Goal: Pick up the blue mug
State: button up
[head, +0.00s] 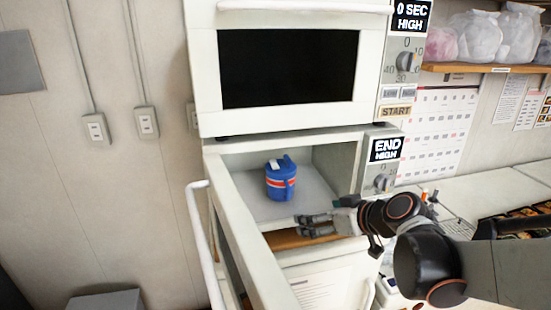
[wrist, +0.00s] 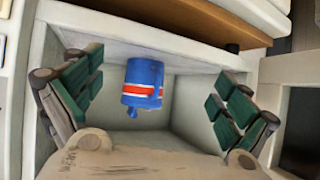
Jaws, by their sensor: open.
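The blue mug (head: 280,179) has a red and white band and stands inside the open lower microwave (head: 318,188). In the wrist view the blue mug (wrist: 143,82) appears between my fingers, deeper in the cavity and apart from them. My gripper (head: 308,224) is at the front right of the microwave opening, in front of and to the right of the mug. In the wrist view my gripper (wrist: 157,92) is open, with its two green-padded fingers wide apart and nothing between them at the fingertips.
The microwave door (head: 243,232) is swung open on the left, with a white handle. A second microwave (head: 290,68) sits above, shut. A control panel (head: 384,165) borders the opening on the right. A shelf with plastic bags (head: 485,38) is at upper right.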

jog(key=n+t+y+p, duration=0.1)
jog(key=p, duration=0.2)
send_near(287, 187)
notch_tip(287, 187, down, 3)
jog(key=w+d, duration=0.3)
jog(key=shift+n, duration=0.3)
jog(key=x, duration=0.8)
jog(key=shift+w+a, duration=0.2)
jog(key=shift+a, duration=0.25)
jog(key=x, duration=0.4)
jog(key=shift+a+r, duration=0.3)
jog(key=shift+a, duration=0.05)
jog(key=shift+w+a+f+p, duration=0.2)
jog(key=shift+w+p, duration=0.1)
jog(key=shift+w, duration=0.05)
jog(key=c, duration=1.6)
